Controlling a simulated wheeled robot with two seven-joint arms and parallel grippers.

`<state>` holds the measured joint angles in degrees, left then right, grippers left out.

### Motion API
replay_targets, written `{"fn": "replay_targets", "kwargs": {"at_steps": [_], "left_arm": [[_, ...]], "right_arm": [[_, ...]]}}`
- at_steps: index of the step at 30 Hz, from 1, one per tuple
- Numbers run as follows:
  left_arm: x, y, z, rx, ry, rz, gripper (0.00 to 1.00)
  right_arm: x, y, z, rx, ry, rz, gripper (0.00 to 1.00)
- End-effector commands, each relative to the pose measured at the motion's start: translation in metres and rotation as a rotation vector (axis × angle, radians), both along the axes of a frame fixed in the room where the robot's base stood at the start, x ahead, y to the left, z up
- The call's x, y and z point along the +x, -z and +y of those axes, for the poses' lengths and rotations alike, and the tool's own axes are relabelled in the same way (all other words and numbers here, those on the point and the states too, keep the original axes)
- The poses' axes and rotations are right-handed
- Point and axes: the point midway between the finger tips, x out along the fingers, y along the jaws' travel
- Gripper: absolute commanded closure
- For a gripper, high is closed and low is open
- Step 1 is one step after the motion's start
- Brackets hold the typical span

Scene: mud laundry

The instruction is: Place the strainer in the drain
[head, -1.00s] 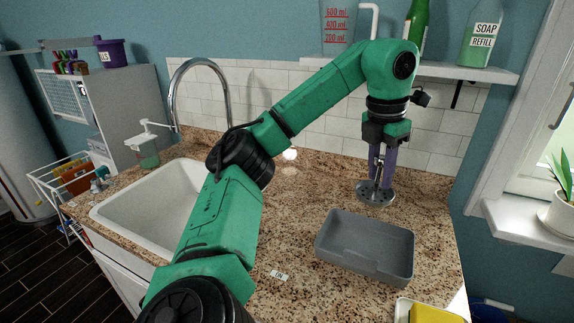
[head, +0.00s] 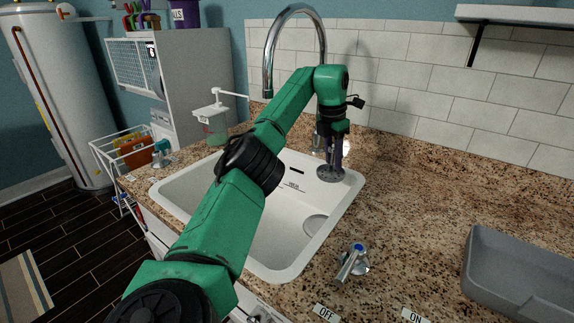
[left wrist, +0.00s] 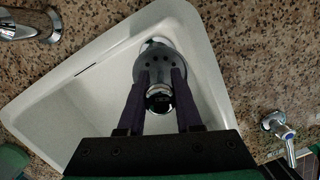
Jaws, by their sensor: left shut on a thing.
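The strainer (head: 331,174) is a grey metal disc with holes and a central knob. My left gripper (head: 333,160) points down and is shut on it, holding it above the back right part of the white sink (head: 265,225). In the left wrist view the strainer (left wrist: 150,66) sits between the two purple fingers of the gripper (left wrist: 158,80), its dark knob towards the camera. The drain (head: 316,225) looks like a pale round recess in the sink, nearer the front than the strainer. My right gripper is not in view.
A chrome faucet (head: 323,45) stands behind the sink, close to my left gripper. A tap handle (head: 351,262) is on the granite counter (head: 410,200) at front right. A grey tray (head: 520,275) lies far right. A soap dispenser (head: 214,124) stands back left.

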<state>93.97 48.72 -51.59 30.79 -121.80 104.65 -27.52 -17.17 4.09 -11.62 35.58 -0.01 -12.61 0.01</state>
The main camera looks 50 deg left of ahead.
Motion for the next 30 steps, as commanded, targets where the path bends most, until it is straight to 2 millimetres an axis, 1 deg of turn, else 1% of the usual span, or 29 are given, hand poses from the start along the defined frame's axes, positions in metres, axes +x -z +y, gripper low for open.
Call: {"fn": "replay_targets", "kwargs": {"at_steps": [1,5,7,14,15,18,21,23,28,30], "left_arm": [[0.001,0.008,0.001,0.001,0.004,-0.001,1.0],[0.001,0.021,0.003,0.0,0.007,0.0,1.0],[0.0,0.035,0.003,0.001,0.008,0.001,1.0],[-0.001,0.105,0.003,0.001,0.006,0.005,1.0],[-0.001,0.118,0.002,0.0,0.006,0.005,1.0],[-0.001,0.147,0.002,0.0,0.005,0.003,1.0],[0.0,0.164,0.001,-0.001,0.006,0.001,1.0],[0.0,0.171,0.001,0.0,0.005,-0.001,1.0],[0.0,0.203,0.001,-0.001,0.005,0.001,1.0],[0.0,0.211,0.001,-0.001,0.006,-0.001,1.0]], "right_arm": [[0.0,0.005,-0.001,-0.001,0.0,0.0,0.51],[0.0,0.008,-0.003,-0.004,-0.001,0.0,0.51],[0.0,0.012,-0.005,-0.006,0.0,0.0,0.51],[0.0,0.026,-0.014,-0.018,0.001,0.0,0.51],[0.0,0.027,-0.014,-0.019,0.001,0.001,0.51],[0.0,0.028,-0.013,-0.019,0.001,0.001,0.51],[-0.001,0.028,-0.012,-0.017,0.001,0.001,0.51],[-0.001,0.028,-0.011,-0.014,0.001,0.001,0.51],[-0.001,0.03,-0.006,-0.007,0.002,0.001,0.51],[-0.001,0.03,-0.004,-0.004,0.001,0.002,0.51]]}}
